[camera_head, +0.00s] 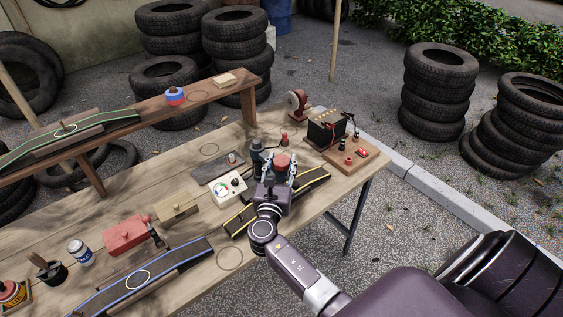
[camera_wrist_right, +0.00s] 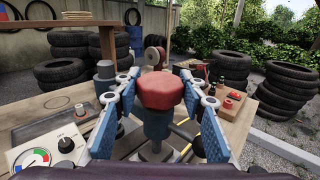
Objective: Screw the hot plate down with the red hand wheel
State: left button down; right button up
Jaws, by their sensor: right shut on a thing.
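The red hand wheel (camera_head: 282,160) sits on top of a blue-grey upright body at the right part of the table. In the right wrist view the wheel (camera_wrist_right: 160,90) fills the space between the blue finger pads, with the blue-grey body (camera_wrist_right: 157,126) below it. My right gripper (camera_head: 280,172) is shut on the wheel from the near side. A dark flat plate (camera_head: 211,167), possibly the hot plate, lies left of the gripper with a small cylinder near its end. I cannot tell whether the wheel's body touches that plate. My left gripper is not in view.
A white gauge box (camera_head: 229,189) stands close left of the gripper. A yellow-edged ramp (camera_head: 313,182) lies under and beside it. A dark blue-grey post (camera_head: 257,157) and a battery board (camera_head: 347,163) stand beyond. A raised wooden shelf (camera_head: 200,92) runs along the back.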

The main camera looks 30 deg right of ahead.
jog(key=o, duration=1.2)
jog(key=v, duration=1.2)
jog(key=shift+a, duration=0.1)
